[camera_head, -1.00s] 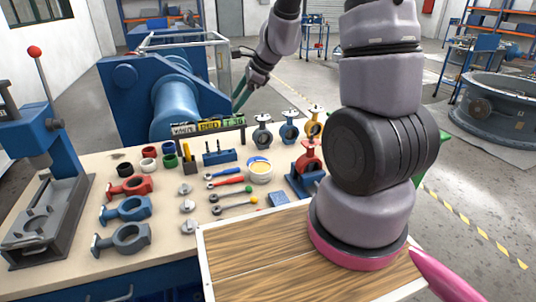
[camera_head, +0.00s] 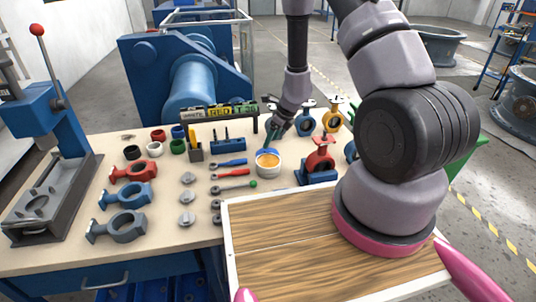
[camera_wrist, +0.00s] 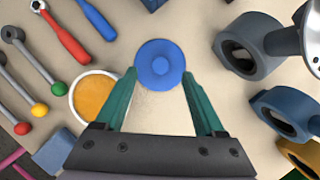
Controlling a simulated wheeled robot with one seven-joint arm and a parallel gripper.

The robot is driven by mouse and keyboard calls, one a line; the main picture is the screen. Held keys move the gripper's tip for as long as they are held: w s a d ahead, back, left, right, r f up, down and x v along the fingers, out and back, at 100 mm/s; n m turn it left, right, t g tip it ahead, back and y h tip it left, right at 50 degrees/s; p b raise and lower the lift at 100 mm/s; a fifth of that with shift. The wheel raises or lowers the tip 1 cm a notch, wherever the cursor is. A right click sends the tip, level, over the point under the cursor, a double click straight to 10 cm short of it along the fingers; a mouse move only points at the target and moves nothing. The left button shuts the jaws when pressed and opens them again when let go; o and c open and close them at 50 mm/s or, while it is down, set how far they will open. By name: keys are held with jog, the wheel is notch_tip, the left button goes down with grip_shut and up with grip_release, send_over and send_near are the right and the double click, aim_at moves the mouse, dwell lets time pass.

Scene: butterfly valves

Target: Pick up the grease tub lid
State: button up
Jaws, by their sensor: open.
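The grease tub lid is a round blue disc with a raised centre knob (camera_wrist: 160,65). In the head view it shows as a blue patch (camera_head: 266,151) at the far edge of the grease tub (camera_head: 268,165), partly hidden. The tub is white with orange grease and stands open; in the wrist view it is left of my gripper (camera_wrist: 92,97). My gripper (camera_wrist: 159,74) has green fingers and is open, with the lid between or just beyond its fingertips. I cannot tell whether they touch. In the head view my gripper (camera_head: 271,138) is low over the bench behind the tub.
Wrenches with red and blue handles (camera_head: 232,172) lie left of the tub. A red butterfly valve (camera_head: 320,160) and dark, blue and yellow valves stand to the right and behind. A label rack (camera_head: 218,113) stands at the back. A wooden-topped tray (camera_head: 280,240) is in front.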

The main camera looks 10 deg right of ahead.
aim_at(268, 149)
jog(key=x, duration=0.5)
jog(key=shift+d+f, duration=0.2)
jog(key=shift+s, duration=0.1)
grip_shut()
